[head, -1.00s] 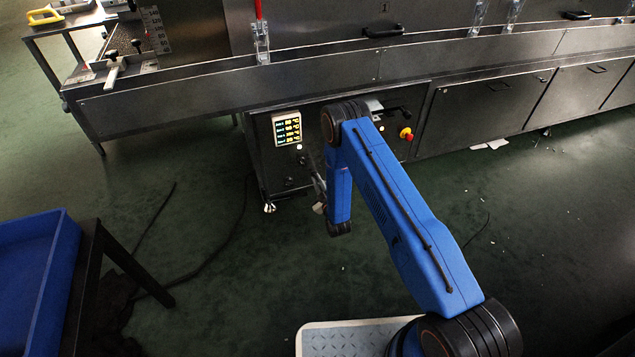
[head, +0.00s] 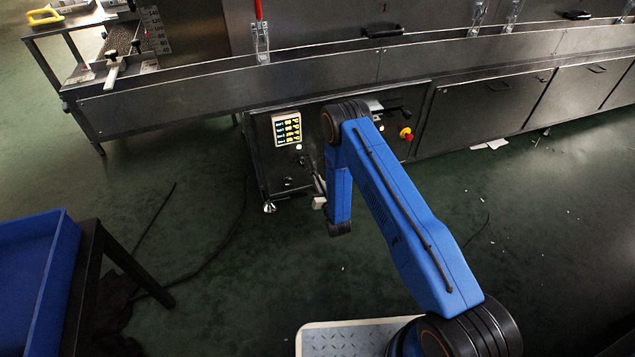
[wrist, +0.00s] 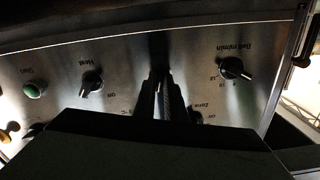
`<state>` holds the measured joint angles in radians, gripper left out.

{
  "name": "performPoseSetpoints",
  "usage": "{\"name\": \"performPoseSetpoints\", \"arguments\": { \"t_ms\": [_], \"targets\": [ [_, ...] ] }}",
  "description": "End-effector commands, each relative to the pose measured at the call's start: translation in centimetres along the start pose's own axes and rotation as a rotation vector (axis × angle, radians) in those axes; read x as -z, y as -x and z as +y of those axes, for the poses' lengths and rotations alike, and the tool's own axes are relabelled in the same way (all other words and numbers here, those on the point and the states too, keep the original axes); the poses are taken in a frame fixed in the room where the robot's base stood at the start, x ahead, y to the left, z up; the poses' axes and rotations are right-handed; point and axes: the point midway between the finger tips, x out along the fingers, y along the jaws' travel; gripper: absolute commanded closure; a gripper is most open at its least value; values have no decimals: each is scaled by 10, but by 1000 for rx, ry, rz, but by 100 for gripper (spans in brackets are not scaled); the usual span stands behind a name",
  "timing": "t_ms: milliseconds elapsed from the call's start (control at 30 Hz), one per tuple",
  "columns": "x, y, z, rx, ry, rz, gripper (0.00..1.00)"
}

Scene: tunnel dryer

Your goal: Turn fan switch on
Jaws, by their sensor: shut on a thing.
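The dryer's control panel (wrist: 125,55) fills the wrist view, upside down. My gripper (wrist: 158,78) is shut on a dark knob in the knob row, between the Heat knob (wrist: 91,82) and the belt speed knob (wrist: 233,69). I take this knob to be the fan switch; the fingers hide most of it, and its label and setting cannot be read. In the head view my gripper (head: 318,184) is at the panel's front, partly hidden by my blue arm.
A green button (wrist: 34,90) and a Zone knob (wrist: 196,116) sit near the fingers. In the head view a lit display (head: 286,128) is above left and a red emergency stop (head: 405,133) is to the right. A blue crate (head: 60,265) stands at the left.

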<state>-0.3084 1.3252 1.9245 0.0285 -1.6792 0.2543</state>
Motion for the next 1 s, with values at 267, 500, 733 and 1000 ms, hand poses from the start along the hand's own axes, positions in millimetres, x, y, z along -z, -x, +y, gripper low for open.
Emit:
{"name": "performPoseSetpoints", "arguments": {
  "t_ms": [267,500,733,1000],
  "targets": [
    [-1,1,0,0,-231,-2,100],
    [-1,1,0,-1,-371,-2,100],
    [-1,1,1,-1,-443,-2,100],
    [-1,1,1,-1,-463,-2,100]
  ]
}}
